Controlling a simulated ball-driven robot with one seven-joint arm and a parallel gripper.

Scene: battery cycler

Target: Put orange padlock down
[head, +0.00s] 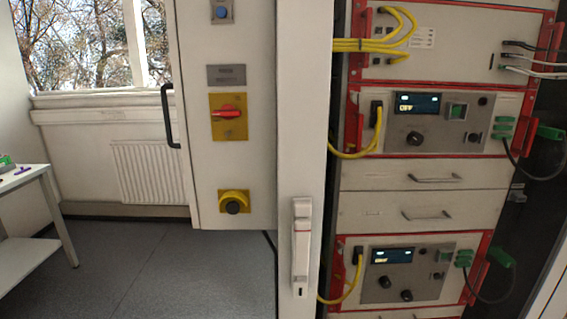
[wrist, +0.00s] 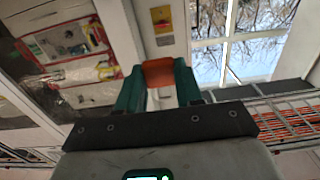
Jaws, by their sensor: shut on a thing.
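The orange padlock (wrist: 158,72) shows in the wrist view, between the two green fingers of my gripper (wrist: 157,78). My gripper is shut on it, with a finger on each side. A pale loop, perhaps its shackle, shows faintly below the orange body. The padlock appears held in the air, with no surface seen touching it. Neither my gripper nor the padlock shows in the head view.
A white table (head: 27,180) at the head view's left edge bears small items. A grey cabinet panel carries a red switch on a yellow plate (head: 229,116). The instrument rack (head: 425,175) with yellow cables stands right. Grey floor (head: 150,265) is clear.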

